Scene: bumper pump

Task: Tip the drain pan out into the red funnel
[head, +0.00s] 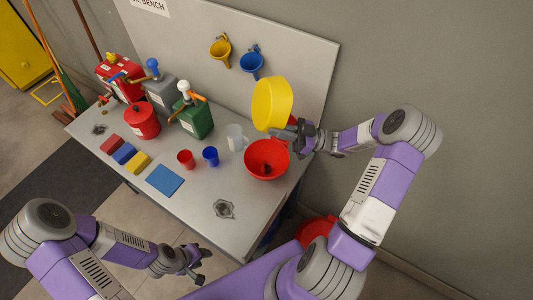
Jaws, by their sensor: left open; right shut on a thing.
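The yellow drain pan (272,103) is in the air over the right part of the bench, steeply tilted. My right gripper (287,130) is shut on its lower right edge. The red funnel (256,148) is a wide bowl with a dark spot in its middle, just below the pan and apart from it. The inside of the pan and any liquid cannot be made out. My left gripper (193,265) is open and empty, low in front of the bench.
The grey bench (192,207) holds a clear jug (235,138), a red cup (186,159), a blue cup (210,156) and coloured cloths or pads left of the funnel. Several cans with pumps stand at the back left. Yellow (221,49) and blue (252,64) funnels hang on the back panel.

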